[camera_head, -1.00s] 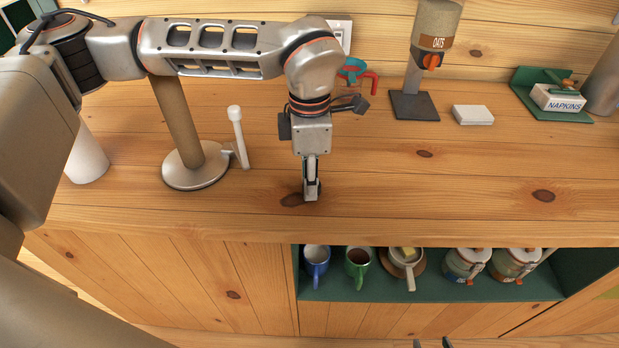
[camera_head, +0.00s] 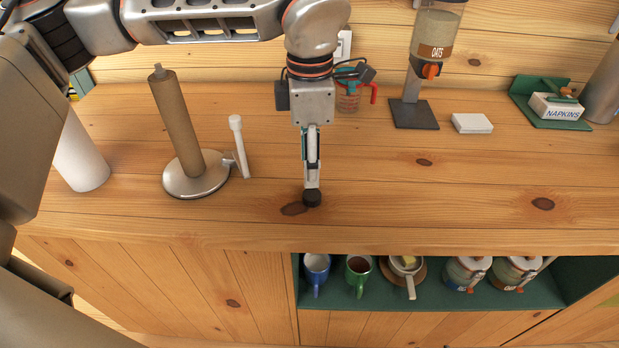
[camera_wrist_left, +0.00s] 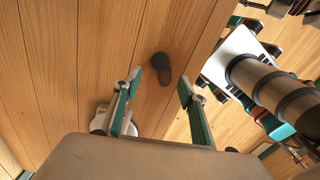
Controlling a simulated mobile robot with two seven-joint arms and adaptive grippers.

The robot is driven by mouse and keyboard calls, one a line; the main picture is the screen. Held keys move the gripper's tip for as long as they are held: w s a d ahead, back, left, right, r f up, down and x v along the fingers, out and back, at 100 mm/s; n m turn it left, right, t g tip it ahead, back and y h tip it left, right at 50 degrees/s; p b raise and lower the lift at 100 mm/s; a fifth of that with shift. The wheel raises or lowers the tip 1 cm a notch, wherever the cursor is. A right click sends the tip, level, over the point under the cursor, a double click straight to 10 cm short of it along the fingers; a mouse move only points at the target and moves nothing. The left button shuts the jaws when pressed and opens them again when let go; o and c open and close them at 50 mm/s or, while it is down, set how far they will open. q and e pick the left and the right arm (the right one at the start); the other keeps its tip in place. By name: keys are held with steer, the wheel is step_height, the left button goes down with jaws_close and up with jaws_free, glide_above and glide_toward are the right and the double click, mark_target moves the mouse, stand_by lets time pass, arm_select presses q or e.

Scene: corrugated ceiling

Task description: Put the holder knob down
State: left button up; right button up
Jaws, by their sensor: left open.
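The holder knob (camera_head: 312,198) is a small dark round piece. It rests on the wooden counter beside a dark wood knot, and it also shows in the left wrist view (camera_wrist_left: 160,61). My left gripper (camera_head: 312,182) points down just above the knob. Its two teal-edged fingers are apart in the left wrist view (camera_wrist_left: 160,82), with the knob beyond the tips and nothing between them. The paper towel holder (camera_head: 196,181) stands to the left, with a brown cardboard tube on its post and a bare metal tip on top. My right gripper is not in view.
A white paper roll (camera_head: 82,158) stands at the left. An oats dispenser (camera_head: 435,48), a white box (camera_head: 472,123) and a napkin holder (camera_head: 549,120) line the back. Mugs and jars sit on the shelf (camera_head: 435,297) under the front edge. The counter right of my gripper is clear.

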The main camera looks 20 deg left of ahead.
arm_select(q)
steer(key=shift+r, duration=2.35)
